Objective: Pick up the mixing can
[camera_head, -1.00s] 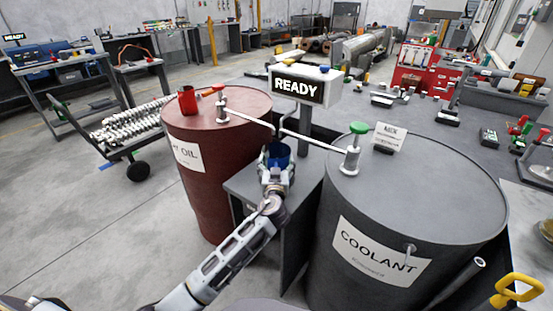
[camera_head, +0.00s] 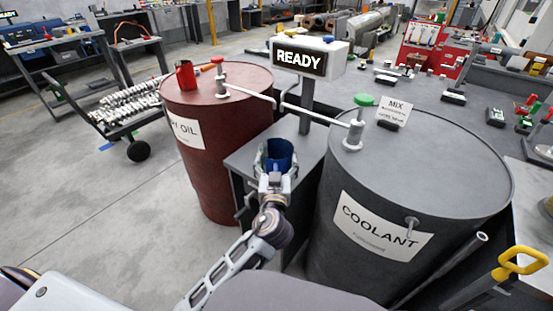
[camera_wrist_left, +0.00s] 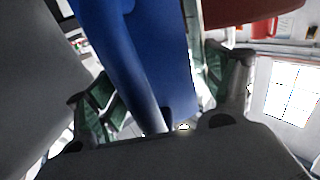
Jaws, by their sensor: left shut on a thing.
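The blue mixing can (camera_head: 280,151) is upright in the middle of the head view, over the front part of the small grey stand between the two barrels. My left gripper (camera_head: 274,170) is shut around its near side. In the left wrist view the can (camera_wrist_left: 150,50) fills the space between the green-padded fingers of the gripper (camera_wrist_left: 155,95). The gripper hides the can's lower part in the head view, so I cannot tell whether its base touches the stand. My right gripper is not in view.
The dark red oil barrel (camera_head: 212,160) stands left, with a red can (camera_head: 186,75) on top. The grey coolant barrel (camera_head: 440,165) stands close on the right. Open floor lies left.

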